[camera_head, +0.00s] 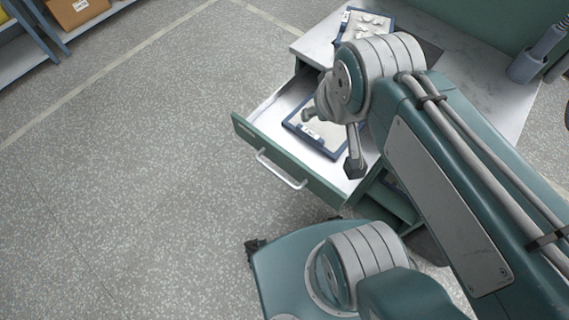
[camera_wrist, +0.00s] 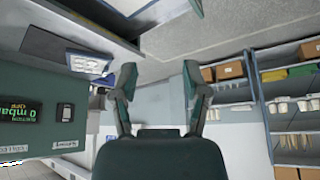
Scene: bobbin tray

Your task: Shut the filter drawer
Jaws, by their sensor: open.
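The filter drawer (camera_head: 300,172) stands pulled out of the bench, with a green front and a pale bar handle (camera_head: 281,169). Inside it lies a blue-edged tray (camera_head: 321,148), partly hidden by my gripper. In the head view my gripper (camera_head: 332,142) appears over the open drawer, behind its front panel; its height above the drawer is hard to tell. In the wrist view my gripper (camera_wrist: 160,76) has its two fingers spread, with nothing between them. The handle is clear of the fingers.
In the wrist view a green panel with a pressure display (camera_wrist: 20,115) is at left, and a shelf (camera_wrist: 290,125) with boxes is at right. The floor left of the drawer is clear.

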